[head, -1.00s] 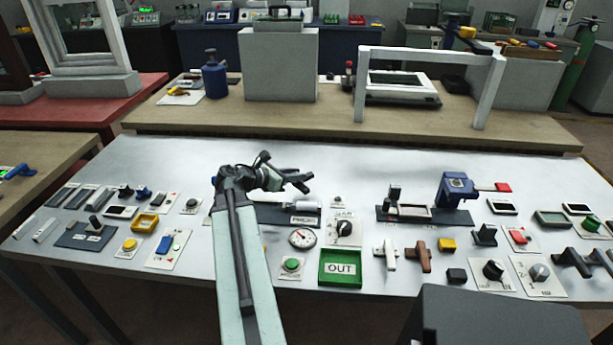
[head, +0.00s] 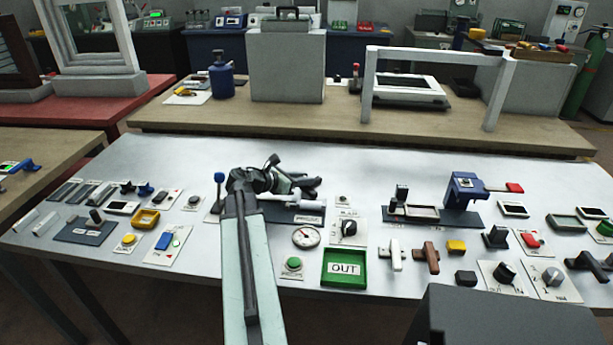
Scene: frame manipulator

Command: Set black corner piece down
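My gripper (head: 312,188) is at the end of my arm, near the middle of the table's back half. It points right, above or just behind a dark-based fixture with a light grey cylinder (head: 310,205). Its dark fingers are small and partly merge with each other, so I cannot tell whether they are open or hold a piece. A black L-shaped piece (head: 495,237) that could be the black corner piece stands on the right part of the table, well apart from my gripper.
A green OUT tray (head: 344,268) lies at the front middle. A gauge (head: 306,237) and a black knob panel (head: 348,230) are close to my arm. A blue-knobbed lever (head: 219,180) stands just left of it. Bare tabletop (head: 370,178) lies right of my gripper.

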